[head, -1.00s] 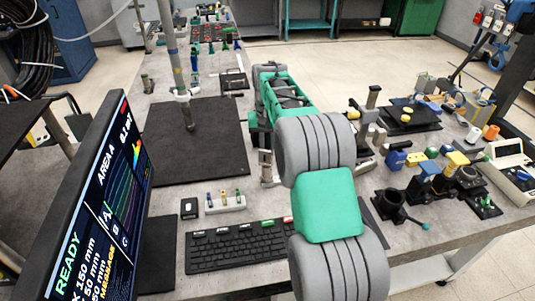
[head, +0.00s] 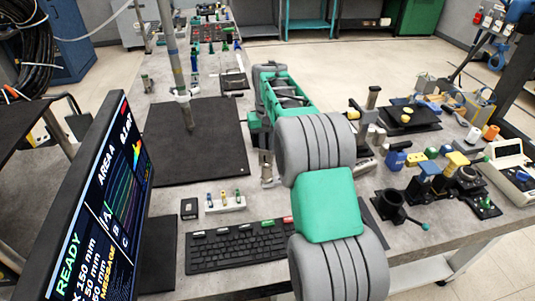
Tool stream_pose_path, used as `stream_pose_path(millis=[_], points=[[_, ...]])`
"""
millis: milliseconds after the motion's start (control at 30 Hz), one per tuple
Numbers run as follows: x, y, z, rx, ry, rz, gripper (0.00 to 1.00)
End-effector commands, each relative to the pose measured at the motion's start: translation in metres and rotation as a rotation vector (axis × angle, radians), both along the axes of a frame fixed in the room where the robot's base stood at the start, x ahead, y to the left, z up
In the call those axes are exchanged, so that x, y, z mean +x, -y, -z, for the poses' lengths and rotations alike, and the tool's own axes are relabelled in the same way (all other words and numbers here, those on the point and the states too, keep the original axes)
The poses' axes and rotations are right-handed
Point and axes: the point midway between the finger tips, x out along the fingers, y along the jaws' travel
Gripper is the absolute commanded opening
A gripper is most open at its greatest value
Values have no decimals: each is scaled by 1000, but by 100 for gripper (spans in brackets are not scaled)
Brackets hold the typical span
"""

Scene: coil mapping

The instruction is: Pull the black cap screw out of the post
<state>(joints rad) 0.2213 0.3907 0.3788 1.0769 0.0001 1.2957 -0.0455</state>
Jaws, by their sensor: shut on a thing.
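My gripper (head: 264,152) is small in the head view, below the green and grey wrist, pointing down at the bench just right of the black mat. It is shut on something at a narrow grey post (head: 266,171). I take this to be the black cap screw, but the screw itself cannot be made out; the fingers and my arm cover that spot. How far the screw sits in the post cannot be told.
A black mat (head: 222,155) lies left of the post, with a hanging probe rod (head: 174,60) above it. A small rack (head: 224,205), a keyboard (head: 238,246) and a monitor (head: 95,215) are nearer. Blocks and fixtures crowd the bench right of my arm.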

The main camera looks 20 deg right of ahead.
Motion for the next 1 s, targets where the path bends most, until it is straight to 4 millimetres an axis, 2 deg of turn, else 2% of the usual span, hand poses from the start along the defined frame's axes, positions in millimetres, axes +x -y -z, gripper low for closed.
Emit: stream_pose_path(millis=[1000], points=[[0,0,-31,0,1,0,0]])
